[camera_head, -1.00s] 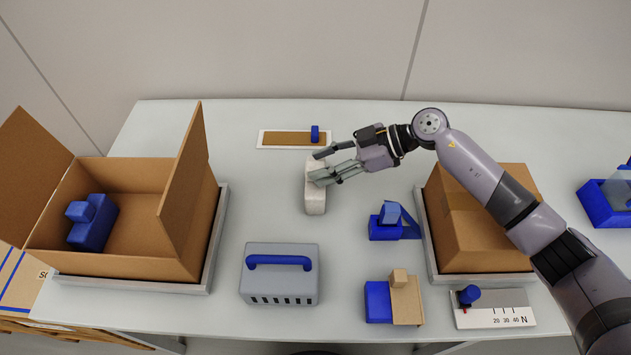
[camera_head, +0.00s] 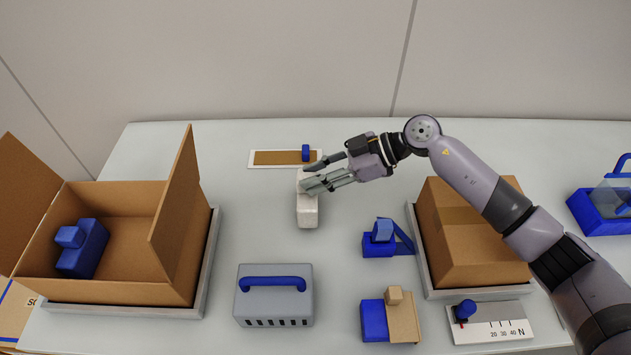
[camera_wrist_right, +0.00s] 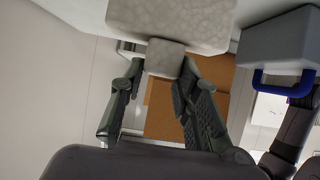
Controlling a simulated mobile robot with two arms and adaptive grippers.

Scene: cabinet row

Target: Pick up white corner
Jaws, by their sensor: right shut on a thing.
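The white corner (camera_head: 308,212) is a pale block with a smaller raised part, near the middle of the table in the head view. My right gripper (camera_head: 305,182) reaches it from the right and is shut on its far, upper part. In the right wrist view the white corner (camera_wrist_right: 168,22) shows at the top, with its small part (camera_wrist_right: 165,58) between the two fingers (camera_wrist_right: 160,75). Whether it touches the table is hard to tell. My left gripper is not in view.
An open carton (camera_head: 120,285) with a blue block inside stands at left. A grey box with a blue handle (camera_head: 273,308) is in front. A closed carton (camera_head: 470,262) stands under my right arm. A blue fixture (camera_head: 380,245) lies right of the white corner. A flat strip (camera_head: 270,158) lies behind.

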